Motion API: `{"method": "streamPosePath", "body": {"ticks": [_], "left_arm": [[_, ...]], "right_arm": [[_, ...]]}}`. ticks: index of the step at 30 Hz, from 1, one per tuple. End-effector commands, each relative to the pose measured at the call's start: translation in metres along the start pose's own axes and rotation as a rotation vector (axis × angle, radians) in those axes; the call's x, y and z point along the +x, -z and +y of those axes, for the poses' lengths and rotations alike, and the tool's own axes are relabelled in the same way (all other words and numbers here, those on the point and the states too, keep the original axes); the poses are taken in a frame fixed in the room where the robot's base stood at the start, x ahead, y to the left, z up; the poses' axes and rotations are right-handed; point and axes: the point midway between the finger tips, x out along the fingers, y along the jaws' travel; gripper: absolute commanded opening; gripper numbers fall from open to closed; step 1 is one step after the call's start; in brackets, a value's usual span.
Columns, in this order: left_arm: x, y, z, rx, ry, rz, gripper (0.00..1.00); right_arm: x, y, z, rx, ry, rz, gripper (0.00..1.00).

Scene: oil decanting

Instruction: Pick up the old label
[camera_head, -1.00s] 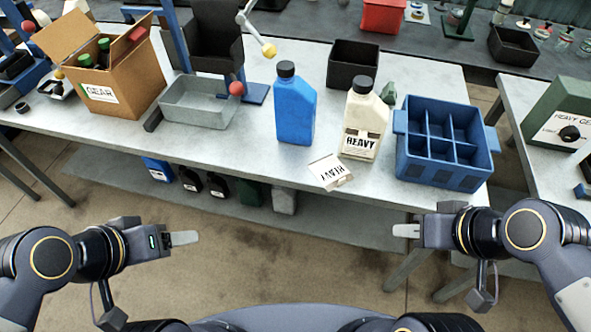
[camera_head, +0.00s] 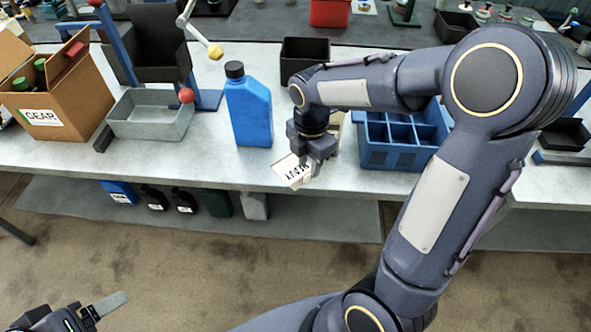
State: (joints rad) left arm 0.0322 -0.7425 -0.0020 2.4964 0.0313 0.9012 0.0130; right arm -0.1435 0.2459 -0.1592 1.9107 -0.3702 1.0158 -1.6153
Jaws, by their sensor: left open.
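A loose white label (camera_head: 283,168) with black "HEAVY" print lies at the front edge of the table, and part of it is hidden by my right gripper. My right gripper (camera_head: 308,174) points down at the label from above. Its fingers are small and overlap the label, so I cannot tell whether they touch or grip it. The cream bottle (camera_head: 337,127) is almost wholly hidden behind my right arm. A blue bottle (camera_head: 250,110) with a black cap stands upright to the left. My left gripper (camera_head: 116,302) is open and empty at the bottom left, away from the table.
A blue divided crate (camera_head: 376,156) stands right of the label, partly behind my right arm. A black bin (camera_head: 305,52) stands behind. A grey metal tray (camera_head: 150,130) and a cardboard box (camera_head: 70,112) stand on the left. The table front left of the label is clear.

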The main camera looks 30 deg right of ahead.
Motion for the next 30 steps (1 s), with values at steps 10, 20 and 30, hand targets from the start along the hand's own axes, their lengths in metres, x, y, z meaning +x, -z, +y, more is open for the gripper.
{"method": "streamPosePath", "body": {"ticks": [10,20,30], "left_arm": [[-0.001,0.001,0.001,0.000,0.000,0.000,0.76],[-0.001,0.001,0.001,0.000,0.000,0.000,0.76],[-0.001,0.001,0.001,0.000,0.000,0.000,0.76]], "right_arm": [[0.043,0.001,0.003,0.002,0.001,0.000,0.30],[0.043,0.001,0.003,0.003,0.000,0.001,0.17],[0.043,0.001,0.003,0.003,-0.001,0.001,0.00]]}}
